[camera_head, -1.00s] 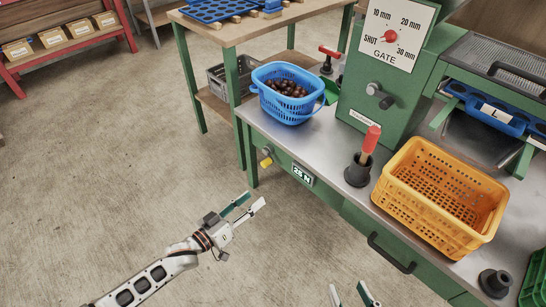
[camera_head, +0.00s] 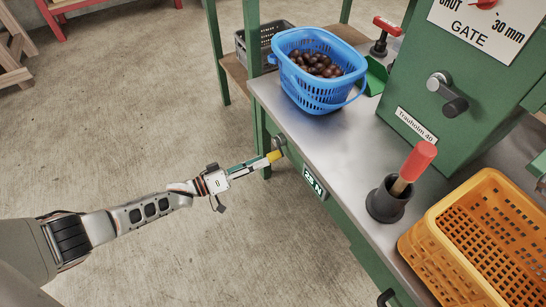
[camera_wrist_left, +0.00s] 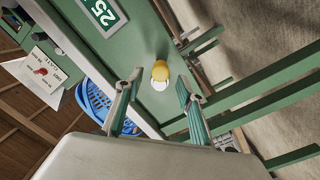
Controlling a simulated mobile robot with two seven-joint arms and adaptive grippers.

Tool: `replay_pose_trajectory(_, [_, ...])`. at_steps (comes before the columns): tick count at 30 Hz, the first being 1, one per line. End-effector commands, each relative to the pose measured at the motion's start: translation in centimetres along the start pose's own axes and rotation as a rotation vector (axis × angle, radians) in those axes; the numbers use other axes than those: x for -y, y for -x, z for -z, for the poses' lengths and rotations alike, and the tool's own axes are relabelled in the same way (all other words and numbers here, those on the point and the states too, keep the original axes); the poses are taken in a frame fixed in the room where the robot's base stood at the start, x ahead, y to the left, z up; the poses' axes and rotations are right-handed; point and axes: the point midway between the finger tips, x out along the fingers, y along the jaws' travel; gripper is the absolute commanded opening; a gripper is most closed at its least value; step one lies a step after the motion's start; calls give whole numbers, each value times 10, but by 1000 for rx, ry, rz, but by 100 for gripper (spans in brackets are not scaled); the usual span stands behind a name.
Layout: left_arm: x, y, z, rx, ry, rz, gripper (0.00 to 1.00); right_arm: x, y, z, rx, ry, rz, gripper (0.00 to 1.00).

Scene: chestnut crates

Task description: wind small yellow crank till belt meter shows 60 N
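The small yellow crank handle (camera_head: 275,156) sticks out from the front of the green bench, below its steel top; its grey hub (camera_head: 279,141) shows beside it. The belt meter (camera_head: 313,183) to its right reads about 25 N; the wrist view shows 25 on it (camera_wrist_left: 103,13). My left gripper (camera_head: 260,163) is at the handle. In the left wrist view, its fingers (camera_wrist_left: 157,95) are apart, with the yellow handle (camera_wrist_left: 160,71) between and just beyond the tips. I cannot tell whether they touch it. My right gripper is out of view.
A blue basket of chestnuts (camera_head: 296,92) stands on the bench above the crank. A red-handled tool in a dark holder (camera_head: 386,203) and an orange crate (camera_head: 450,262) stand to the right. A green bench leg (camera_head: 261,140) is close to the gripper.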

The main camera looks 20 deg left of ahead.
Motion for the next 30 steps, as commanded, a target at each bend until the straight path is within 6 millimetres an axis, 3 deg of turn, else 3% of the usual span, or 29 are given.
replay_pose_trajectory(9, [2, -41, -5, 3, 3, 2, 38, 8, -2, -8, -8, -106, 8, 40])
replay_pose_trajectory(20, [0, -49, -2, 1, 1, 1, 38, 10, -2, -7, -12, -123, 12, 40])
replay_pose_trajectory(25, [0, -48, -2, 1, 1, 1, 0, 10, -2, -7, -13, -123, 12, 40])
replay_pose_trajectory(30, [0, -48, -2, 1, 0, 0, 0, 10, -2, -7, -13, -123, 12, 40])
